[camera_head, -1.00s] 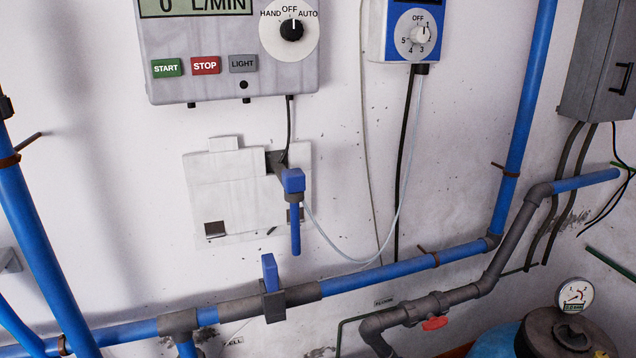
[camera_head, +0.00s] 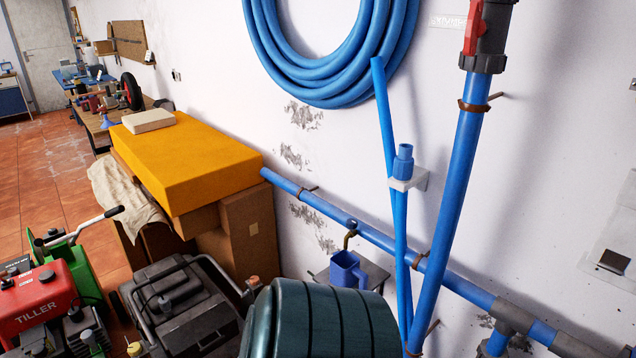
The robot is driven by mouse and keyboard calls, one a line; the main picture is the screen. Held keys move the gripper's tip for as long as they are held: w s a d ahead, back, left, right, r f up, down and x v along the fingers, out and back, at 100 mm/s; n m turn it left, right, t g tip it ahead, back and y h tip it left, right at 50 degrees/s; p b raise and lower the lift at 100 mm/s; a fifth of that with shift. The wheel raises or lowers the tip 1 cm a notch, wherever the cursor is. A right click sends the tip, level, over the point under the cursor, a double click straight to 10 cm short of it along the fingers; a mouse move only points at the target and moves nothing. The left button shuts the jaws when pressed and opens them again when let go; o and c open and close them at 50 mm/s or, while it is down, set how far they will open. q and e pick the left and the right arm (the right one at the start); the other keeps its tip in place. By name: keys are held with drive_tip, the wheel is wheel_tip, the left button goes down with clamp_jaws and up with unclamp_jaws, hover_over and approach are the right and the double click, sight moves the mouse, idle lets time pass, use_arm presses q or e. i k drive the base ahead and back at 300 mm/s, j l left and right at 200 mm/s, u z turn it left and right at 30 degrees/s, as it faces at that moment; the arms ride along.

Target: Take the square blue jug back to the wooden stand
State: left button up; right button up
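A square blue jug (camera_head: 345,270) stands upright beneath a small brass tap (camera_head: 350,237) on the wall, on or in front of a grey shelf (camera_head: 375,272). The dark green ribbed barrel in front hides part of the area below it. I cannot pick out the wooden stand for certain; a low wooden bench (camera_head: 97,128) with several items on it is far off at the upper left. Neither of my grippers is in view.
The dark green barrel (camera_head: 320,325) stands close in front. A red tiller (camera_head: 40,305) and a black machine (camera_head: 185,305) crowd the lower left. Cardboard boxes (camera_head: 245,228) under a yellow slab (camera_head: 185,160) stand by the wall. Tiled floor (camera_head: 45,165) is open at far left.

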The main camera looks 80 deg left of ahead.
sight(344, 270)
drive_tip(key=k+u, duration=0.15)
drive_tip(key=u, duration=1.55)
drive_tip(key=i+l+u, duration=0.1)
drive_tip(key=u, duration=0.35)
drive_tip(key=l+u, duration=0.2)
drive_tip(key=u, duration=0.25)
